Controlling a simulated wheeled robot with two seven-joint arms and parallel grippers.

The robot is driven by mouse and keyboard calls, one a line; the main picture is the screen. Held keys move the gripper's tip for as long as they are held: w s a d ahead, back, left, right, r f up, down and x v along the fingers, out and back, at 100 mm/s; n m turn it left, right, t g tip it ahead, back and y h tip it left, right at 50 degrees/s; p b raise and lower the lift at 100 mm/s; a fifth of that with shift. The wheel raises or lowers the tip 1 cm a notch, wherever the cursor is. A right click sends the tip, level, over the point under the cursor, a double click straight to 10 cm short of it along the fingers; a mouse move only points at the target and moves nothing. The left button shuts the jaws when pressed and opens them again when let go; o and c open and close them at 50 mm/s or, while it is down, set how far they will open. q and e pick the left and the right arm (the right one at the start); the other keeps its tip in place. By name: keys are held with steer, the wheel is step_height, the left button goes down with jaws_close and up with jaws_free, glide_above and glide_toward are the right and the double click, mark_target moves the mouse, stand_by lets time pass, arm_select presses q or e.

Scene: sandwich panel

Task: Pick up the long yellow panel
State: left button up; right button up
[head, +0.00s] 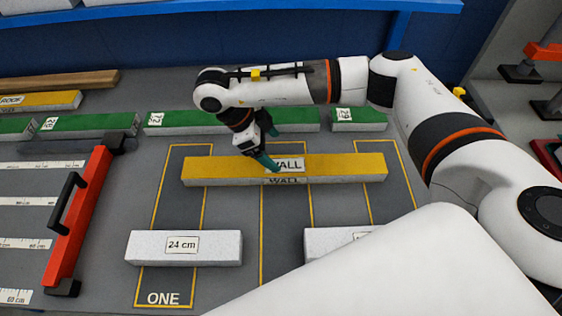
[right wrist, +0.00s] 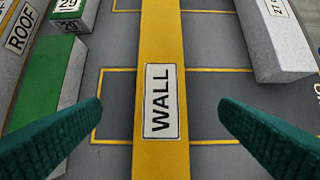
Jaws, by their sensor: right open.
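The long yellow panel (head: 330,166) lies flat across the marked grey board, with a yellow top, a pale side and a WALL label. In the right wrist view the panel (right wrist: 161,95) runs top to bottom through the middle of the picture. My right gripper (head: 272,150) is over the panel near its label. Its teal fingers are open, one on each side of the panel in the right wrist view (right wrist: 160,106), with clear gaps to both panel edges. Nothing is held. The near finger hides part of the label in the head view. My left gripper is not in view.
White blocks stand in front of the panel, one labelled 24 cm (head: 184,247). Green-topped blocks (head: 90,122) line up behind it. A yellow ROOF panel (head: 50,101) lies back left. A red bar with a black handle (head: 80,215) stands left.

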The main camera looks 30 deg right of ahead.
mark_target(284, 165)
steer(key=x, duration=0.3)
steer(key=shift+s, duration=0.15)
steer(key=shift+d+f, duration=0.1)
steer(key=shift+f, duration=0.7)
steer(key=x, duration=0.3)
steer(key=shift+f, duration=0.3)
steer(key=shift+d+f, duration=0.1)
steer(key=shift+f, duration=0.35)
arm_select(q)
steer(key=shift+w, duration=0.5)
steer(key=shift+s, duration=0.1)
arm_select(e)
steer(key=c, duration=1.2)
steer(key=shift+c, duration=0.2)
